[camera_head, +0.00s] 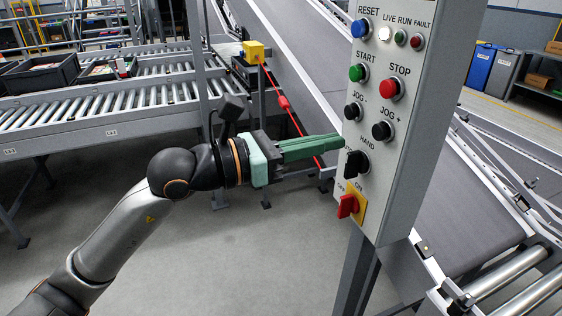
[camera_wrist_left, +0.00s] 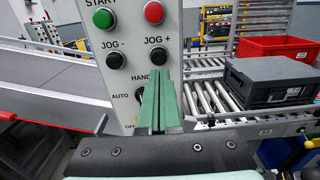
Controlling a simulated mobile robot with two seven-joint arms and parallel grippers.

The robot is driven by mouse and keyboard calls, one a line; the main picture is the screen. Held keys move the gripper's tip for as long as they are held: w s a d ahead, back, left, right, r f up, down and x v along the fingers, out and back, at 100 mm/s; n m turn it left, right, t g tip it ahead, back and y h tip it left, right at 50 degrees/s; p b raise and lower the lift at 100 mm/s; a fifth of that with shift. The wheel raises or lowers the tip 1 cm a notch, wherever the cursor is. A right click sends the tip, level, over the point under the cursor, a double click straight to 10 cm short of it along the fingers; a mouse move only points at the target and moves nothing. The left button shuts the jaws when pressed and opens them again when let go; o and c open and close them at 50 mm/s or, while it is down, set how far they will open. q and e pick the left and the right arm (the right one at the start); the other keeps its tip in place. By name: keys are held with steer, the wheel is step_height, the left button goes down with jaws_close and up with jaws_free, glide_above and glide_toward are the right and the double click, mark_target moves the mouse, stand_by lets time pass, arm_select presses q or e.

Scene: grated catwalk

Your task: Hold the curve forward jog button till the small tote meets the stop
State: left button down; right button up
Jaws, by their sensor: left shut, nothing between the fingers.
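The grey control panel (camera_head: 400,150) carries a black JOG+ button (camera_head: 382,131) and a black JOG- button (camera_head: 352,111). Both jog buttons show uncovered in the left wrist view, JOG+ (camera_wrist_left: 157,57) on the right and JOG- (camera_wrist_left: 115,60) on the left. My left gripper (camera_head: 338,140) is shut and empty, its green fingers pointing at the panel's left edge. I cannot tell the gap to the panel. A dark tote (camera_wrist_left: 268,82) sits on rollers; I cannot identify the small tote or the stop.
The panel also has a green START button (camera_head: 358,73), a red STOP button (camera_head: 391,89), a black selector (camera_head: 356,163) and a red rotary switch (camera_head: 348,206). A roller conveyor (camera_head: 110,108) with dark totes (camera_head: 42,75) stands behind my left arm. A red pull cord (camera_head: 284,103) hangs behind the gripper.

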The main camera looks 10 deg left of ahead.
arm_select(q)
steer(key=shift+b+v, duration=0.7)
steer(key=shift+v, duration=2.2)
steer(key=shift+w+a+f, duration=0.1)
